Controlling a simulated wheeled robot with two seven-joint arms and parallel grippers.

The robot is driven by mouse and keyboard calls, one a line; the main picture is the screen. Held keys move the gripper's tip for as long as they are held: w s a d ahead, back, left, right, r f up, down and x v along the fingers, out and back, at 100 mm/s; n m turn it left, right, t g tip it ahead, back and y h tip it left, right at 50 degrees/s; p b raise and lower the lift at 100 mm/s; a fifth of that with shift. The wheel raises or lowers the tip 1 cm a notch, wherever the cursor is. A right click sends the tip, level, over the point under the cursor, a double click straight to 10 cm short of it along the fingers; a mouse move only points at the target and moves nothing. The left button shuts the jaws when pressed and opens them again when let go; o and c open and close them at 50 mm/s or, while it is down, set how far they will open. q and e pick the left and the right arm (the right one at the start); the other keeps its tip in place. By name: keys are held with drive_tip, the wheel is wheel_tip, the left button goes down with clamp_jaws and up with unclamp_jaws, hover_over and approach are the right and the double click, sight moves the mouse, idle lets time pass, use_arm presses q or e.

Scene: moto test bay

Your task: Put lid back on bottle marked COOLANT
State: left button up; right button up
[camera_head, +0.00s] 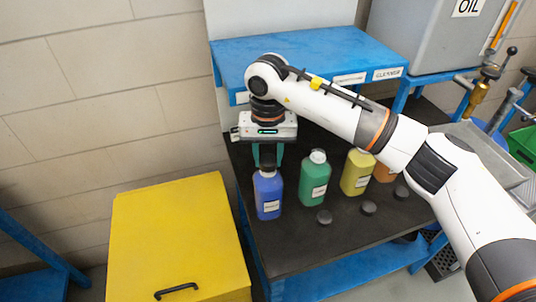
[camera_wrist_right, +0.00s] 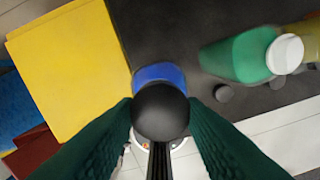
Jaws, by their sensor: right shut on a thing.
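A blue bottle (camera_head: 268,196) with a white label stands upright at the left of the dark table top; I cannot read its label. My right gripper (camera_head: 268,158) points down over it, shut on a black round lid (camera_wrist_right: 160,112). In the wrist view the lid sits between the two dark green fingers and hides the neck of the blue bottle (camera_wrist_right: 158,72). Whether the lid touches the neck, I cannot tell. A green bottle (camera_head: 314,181) and a yellow bottle (camera_head: 356,174) stand to the right with pale tops. My left gripper is not in view.
Dark lids lie on the table at the front (camera_head: 324,217), further right (camera_head: 368,208) and near the right edge (camera_head: 401,192). An orange bottle (camera_head: 384,173) is partly hidden by my arm. A yellow cabinet (camera_head: 178,240) stands left; a blue shelf (camera_head: 310,55) is behind.

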drive_tip(key=o, duration=1)
drive_tip(key=shift+o, duration=0.6)
drive_tip(key=o, duration=0.4)
drive_tip(key=shift+c, duration=0.2)
drive_tip(key=shift+r+p, duration=1.25)
drive_tip(key=shift+r, duration=2.25)
drive_tip(key=shift+c, duration=0.4)
